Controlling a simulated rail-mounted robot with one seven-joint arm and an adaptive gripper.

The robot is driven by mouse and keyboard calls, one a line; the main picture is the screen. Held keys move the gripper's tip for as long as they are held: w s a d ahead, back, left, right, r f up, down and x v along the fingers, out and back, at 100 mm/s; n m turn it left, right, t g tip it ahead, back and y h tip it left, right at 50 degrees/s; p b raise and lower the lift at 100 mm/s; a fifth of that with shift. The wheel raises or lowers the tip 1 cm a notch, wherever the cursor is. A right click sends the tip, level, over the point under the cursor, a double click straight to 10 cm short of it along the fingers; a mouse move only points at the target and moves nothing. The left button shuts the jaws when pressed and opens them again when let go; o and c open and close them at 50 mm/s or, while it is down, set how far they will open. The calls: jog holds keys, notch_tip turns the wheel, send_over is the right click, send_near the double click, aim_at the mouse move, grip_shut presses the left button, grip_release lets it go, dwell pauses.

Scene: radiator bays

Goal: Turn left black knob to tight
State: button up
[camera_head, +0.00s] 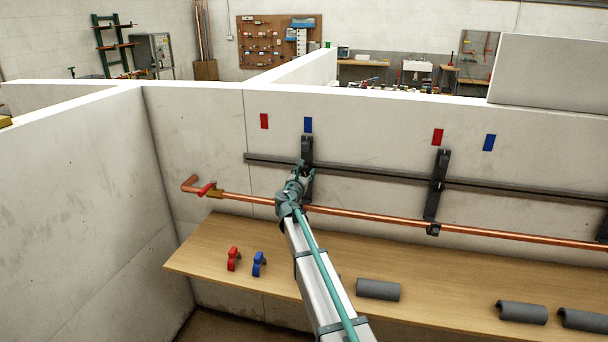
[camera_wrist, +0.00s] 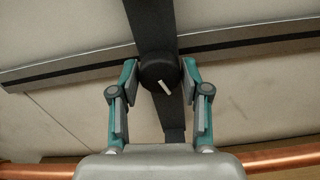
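The left black knob (camera_wrist: 152,72) is round and dark with a white mark on its face; the mark slants from upper left to lower right in the wrist view. It sits on a black upright bracket (camera_wrist: 151,25), which also shows in the head view (camera_head: 307,147), below a blue tag. My gripper (camera_wrist: 159,74) has a finger on each side of the knob, and both tips appear to touch its rim. In the head view my gripper (camera_head: 301,170) is at the left bracket and hides the knob. The bracket's lower part shows below the knob.
A second black bracket (camera_head: 438,185) stands to the right. A dark rail (camera_head: 380,175) and a copper pipe (camera_head: 380,219) run along the wall. A wooden shelf (camera_head: 210,250) below holds a red clip (camera_head: 233,258), a blue clip (camera_head: 259,264) and several grey tubes (camera_head: 378,290).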

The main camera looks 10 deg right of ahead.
jog(key=shift+o, duration=1.3)
jog(key=v, duration=1.2)
